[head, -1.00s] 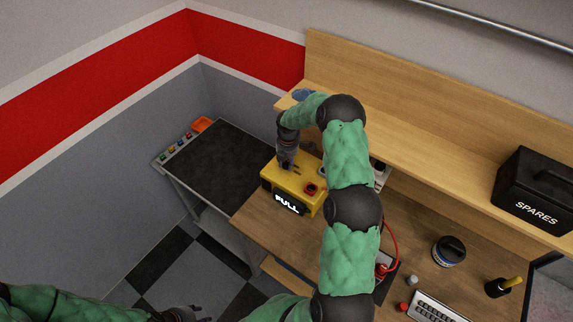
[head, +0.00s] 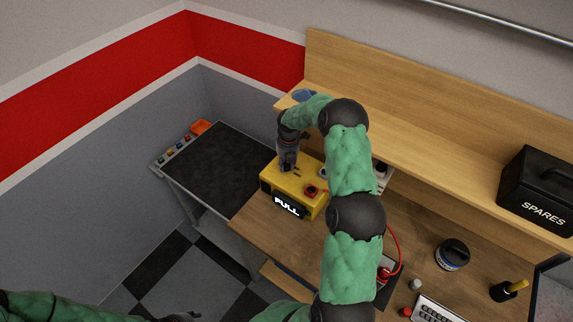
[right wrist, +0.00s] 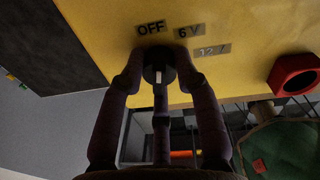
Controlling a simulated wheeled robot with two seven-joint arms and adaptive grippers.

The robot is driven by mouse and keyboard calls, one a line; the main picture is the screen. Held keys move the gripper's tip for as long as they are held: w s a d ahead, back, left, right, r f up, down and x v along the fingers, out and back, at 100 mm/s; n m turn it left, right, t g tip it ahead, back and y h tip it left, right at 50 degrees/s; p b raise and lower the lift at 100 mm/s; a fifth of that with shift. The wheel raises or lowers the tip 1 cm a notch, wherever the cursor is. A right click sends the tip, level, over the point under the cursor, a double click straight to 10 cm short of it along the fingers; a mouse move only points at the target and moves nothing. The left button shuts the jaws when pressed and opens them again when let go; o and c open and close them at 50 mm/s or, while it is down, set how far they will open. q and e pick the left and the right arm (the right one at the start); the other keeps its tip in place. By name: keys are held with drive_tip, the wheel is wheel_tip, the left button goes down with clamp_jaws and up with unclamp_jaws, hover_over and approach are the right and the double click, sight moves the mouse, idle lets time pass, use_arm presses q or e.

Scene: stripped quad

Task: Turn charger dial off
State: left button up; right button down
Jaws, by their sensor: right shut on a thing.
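The yellow charger (head: 308,173) sits on the wooden bench, with a lit panel of white letters on its front. In the right wrist view its yellow face (right wrist: 100,25) carries the labels OFF, 6 V and one partly readable as 12. The dark round dial (right wrist: 158,56) lies just below the OFF label, with a pale mark on it. My right gripper (head: 287,167) reaches down onto the charger, its fingers shut on the dial from both sides. I cannot tell the dial's exact setting. My left gripper (head: 182,316) barely shows at the bottom edge; its jaws are unclear.
A red terminal (head: 311,190) stands on the charger near the dial. A dark-topped cart (head: 217,165) is at left. A black SPARES box (head: 537,188) is on the shelf at right.

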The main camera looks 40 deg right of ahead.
idle(0.4)
drive_tip(key=c, duration=0.9)
unclamp_jaws()
